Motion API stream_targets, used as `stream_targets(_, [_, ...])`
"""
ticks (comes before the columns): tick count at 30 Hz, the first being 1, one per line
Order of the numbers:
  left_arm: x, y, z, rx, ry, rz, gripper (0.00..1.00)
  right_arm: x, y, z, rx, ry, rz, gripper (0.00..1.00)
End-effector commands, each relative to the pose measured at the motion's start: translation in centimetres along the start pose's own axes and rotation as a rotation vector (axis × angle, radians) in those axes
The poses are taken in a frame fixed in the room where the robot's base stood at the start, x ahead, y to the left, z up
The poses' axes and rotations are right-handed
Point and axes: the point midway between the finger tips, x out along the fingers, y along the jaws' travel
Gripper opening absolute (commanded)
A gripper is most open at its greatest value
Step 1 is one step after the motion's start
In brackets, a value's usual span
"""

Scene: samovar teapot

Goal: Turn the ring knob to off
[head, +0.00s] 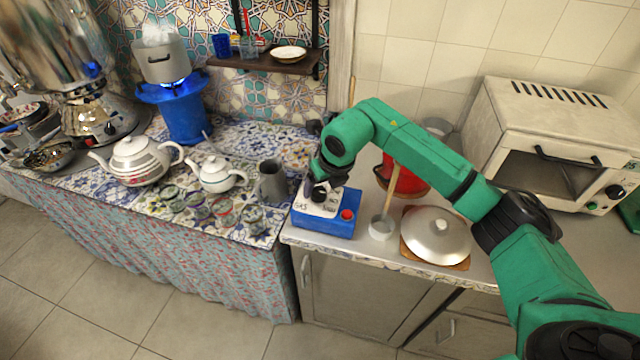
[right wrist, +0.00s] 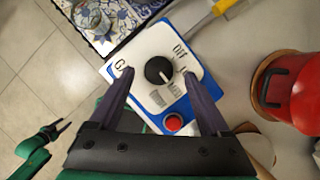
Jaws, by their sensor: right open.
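The control box (head: 325,223) is blue with a white sloped top and stands on the counter. In the right wrist view its black round knob (right wrist: 158,70) sits on the white panel, with a small pale mark toward its lower right. The OFF label is at the panel's upper right. A red button (right wrist: 173,122) is below the knob. My right gripper (right wrist: 158,74) is open, its fingers on either side of the knob with gaps visible. In the head view this gripper (head: 320,188) covers part of the panel. My left gripper (right wrist: 52,130) shows small at the lower left; its jaws are unclear.
A blue burner (head: 185,118) has a lit blue flame under a pot (head: 163,62). A grey mug (head: 271,182) stands left of the box; a white cup (head: 381,228) and lidded pan (head: 436,235) are to its right. A red pot (right wrist: 292,92) is nearby.

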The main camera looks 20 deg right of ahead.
Motion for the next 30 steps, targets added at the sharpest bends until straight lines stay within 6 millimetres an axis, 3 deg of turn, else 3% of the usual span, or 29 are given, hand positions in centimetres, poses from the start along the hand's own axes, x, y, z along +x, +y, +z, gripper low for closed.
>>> stream_targets(5, [-0.6,-0.1,-0.2,0.0,0.002,-0.001,0.5,2.1,0.1,0.1,0.0,0.0,0.002,0.81])
stream_targets(12, [-0.5,-0.1,-0.2,0.001,0.003,-0.001,0.5,2.3,0.1,0.0,-0.001,-0.002,0.002,0.81])
stream_targets(14, [-0.5,-0.1,-0.3,0.001,0.004,-0.001,0.5,2.3,0.1,0.0,-0.001,-0.002,0.002,0.62])
stream_targets(18, [-0.5,-0.1,-0.3,0.002,0.005,-0.001,0.5,2.3,0.1,0.1,-0.001,-0.002,0.002,0.08])
stream_targets(19, [-0.5,-0.1,-0.4,0.002,0.005,-0.001,0.5,2.3,0.1,0.1,-0.001,-0.002,0.002,0.0])
stream_targets(30, [0.2,-0.1,-0.3,0.003,0.006,-0.001,0.5,2.4,0.0,0.1,-0.044,-0.003,0.02,0.0])
